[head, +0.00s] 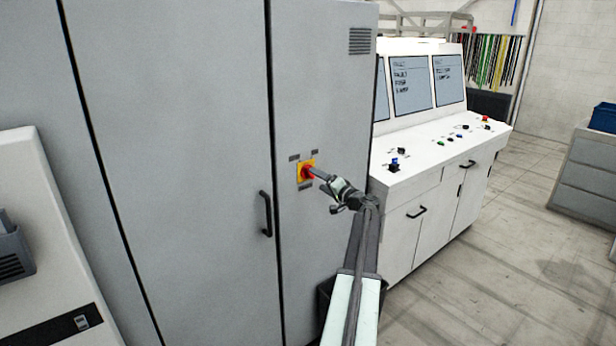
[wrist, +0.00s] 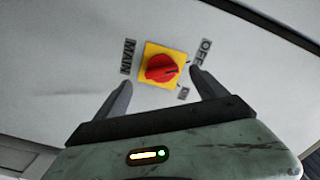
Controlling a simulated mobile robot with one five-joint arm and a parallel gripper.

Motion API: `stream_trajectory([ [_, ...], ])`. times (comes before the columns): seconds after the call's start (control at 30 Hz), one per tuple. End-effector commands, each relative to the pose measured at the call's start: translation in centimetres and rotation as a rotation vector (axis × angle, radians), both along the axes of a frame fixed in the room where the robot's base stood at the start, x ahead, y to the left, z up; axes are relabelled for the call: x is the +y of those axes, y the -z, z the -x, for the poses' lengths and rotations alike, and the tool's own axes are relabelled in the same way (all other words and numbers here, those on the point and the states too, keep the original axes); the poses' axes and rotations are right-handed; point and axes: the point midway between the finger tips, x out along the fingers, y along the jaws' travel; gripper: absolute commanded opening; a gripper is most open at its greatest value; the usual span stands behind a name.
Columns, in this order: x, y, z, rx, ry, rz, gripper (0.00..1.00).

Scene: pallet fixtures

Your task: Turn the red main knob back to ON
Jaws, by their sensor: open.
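The red main knob (head: 308,173) sits on a yellow plate (head: 300,179) on the grey cabinet's right door. In the wrist view the knob (wrist: 160,68) and plate (wrist: 150,50) lie between my fingers. A MAIN label (wrist: 128,57) is left of the plate, an OFF label (wrist: 205,51) at its upper right, and a smaller label (wrist: 183,93), seemingly ON, at its lower right. A dark mark on the knob's right part points roughly toward the OFF side. My gripper (wrist: 161,80) is open, one finger on each side of the knob; I see no contact. In the head view my gripper (head: 319,175) partly covers the knob.
A black door handle (head: 266,213) is left of and below the knob. A white control desk (head: 440,150) with screens and buttons stands right of the cabinet. A grey drawer unit (head: 590,180) is at the far right, with open floor (head: 500,270) between.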

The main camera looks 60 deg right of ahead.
Motion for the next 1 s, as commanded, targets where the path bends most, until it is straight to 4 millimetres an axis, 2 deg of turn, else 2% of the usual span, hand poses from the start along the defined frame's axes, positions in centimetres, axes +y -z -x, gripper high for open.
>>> stream_trajectory([
  [0.2, -1.5, 0.0, -4.2, 0.001, -0.003, 0.0, 0.82],
  [0.3, -1.7, 0.0, -5.3, 0.001, -0.003, 0.0, 0.82],
  [0.53, -1.6, 0.0, -5.6, 0.001, -0.003, 0.0, 0.82],
  [0.57, -1.6, 0.0, -5.6, 0.001, -0.004, 0.0, 0.79],
  [0.77, -1.6, 0.0, -5.6, 0.001, -0.004, 0.0, 0.23],
  [0.8, -1.3, 0.0, -6.2, 0.001, -0.011, 0.0, 0.19],
  [1.0, -1.4, 0.0, -5.9, -0.004, -0.008, -0.014, 0.2],
])
